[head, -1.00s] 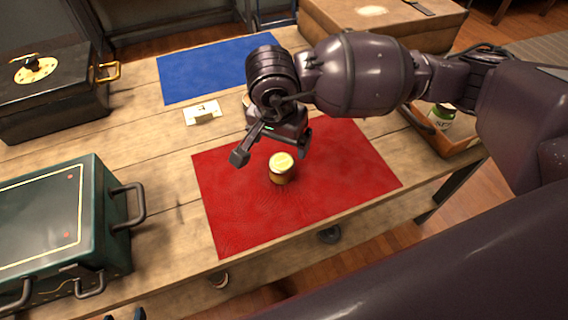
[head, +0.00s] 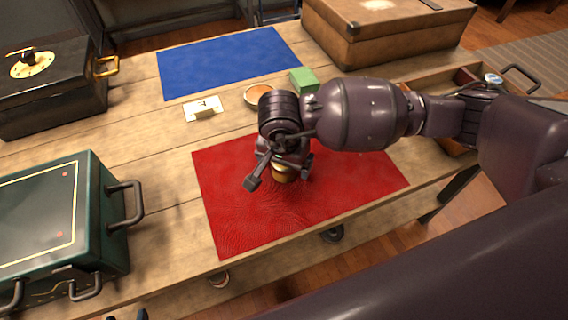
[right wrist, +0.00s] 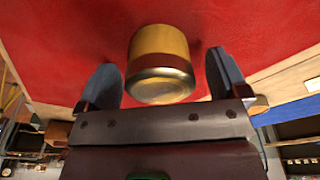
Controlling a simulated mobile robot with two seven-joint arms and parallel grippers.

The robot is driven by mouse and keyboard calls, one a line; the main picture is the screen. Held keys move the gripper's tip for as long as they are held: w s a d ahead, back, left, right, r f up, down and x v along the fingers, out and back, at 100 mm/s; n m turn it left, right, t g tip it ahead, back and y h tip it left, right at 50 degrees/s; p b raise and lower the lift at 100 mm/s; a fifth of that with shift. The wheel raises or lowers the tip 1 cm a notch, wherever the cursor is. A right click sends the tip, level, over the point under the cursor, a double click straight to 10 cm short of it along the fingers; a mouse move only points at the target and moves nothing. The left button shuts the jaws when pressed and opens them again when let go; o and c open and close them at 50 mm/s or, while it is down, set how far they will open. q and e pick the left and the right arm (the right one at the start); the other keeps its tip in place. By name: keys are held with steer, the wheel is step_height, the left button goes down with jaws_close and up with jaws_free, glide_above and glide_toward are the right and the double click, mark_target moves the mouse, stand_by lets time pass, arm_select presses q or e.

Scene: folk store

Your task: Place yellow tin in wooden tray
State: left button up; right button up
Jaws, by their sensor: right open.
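The yellow tin (head: 283,173) stands on the red mat (head: 240,215), partly hidden in the head view by my right gripper (head: 279,181). In the right wrist view the tin (right wrist: 160,62) sits between the two spread fingers of my right gripper (right wrist: 164,82), with a gap on each side. The right gripper is open and holds nothing. The wooden tray (head: 428,82) is at the right of the table, partly hidden behind my right arm. My left gripper is not in view.
A blue mat (head: 228,62) lies at the back. A green block (head: 304,80), a round orange-topped item (head: 259,94) and a white card (head: 203,109) lie near it. A green case (head: 45,220) and a black box (head: 50,92) stand left. A brown case (head: 385,28) stands at the back right.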

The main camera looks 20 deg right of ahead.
steer(key=shift+w+f, duration=0.1)
steer(key=shift+f, duration=0.3)
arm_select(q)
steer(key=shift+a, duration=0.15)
arm_select(e)
steer(key=shift+r, duration=0.1)
steer(key=c, duration=1.1)
step_height(320, 180, up, 12)
steer(key=shift+f+p, duration=0.1)
steer(key=shift+p, duration=0.85)
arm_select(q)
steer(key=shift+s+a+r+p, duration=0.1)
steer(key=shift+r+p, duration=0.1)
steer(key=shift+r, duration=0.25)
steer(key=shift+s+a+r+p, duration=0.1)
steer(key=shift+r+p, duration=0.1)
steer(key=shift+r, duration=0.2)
arm_select(e)
step_height(320, 180, up, 8)
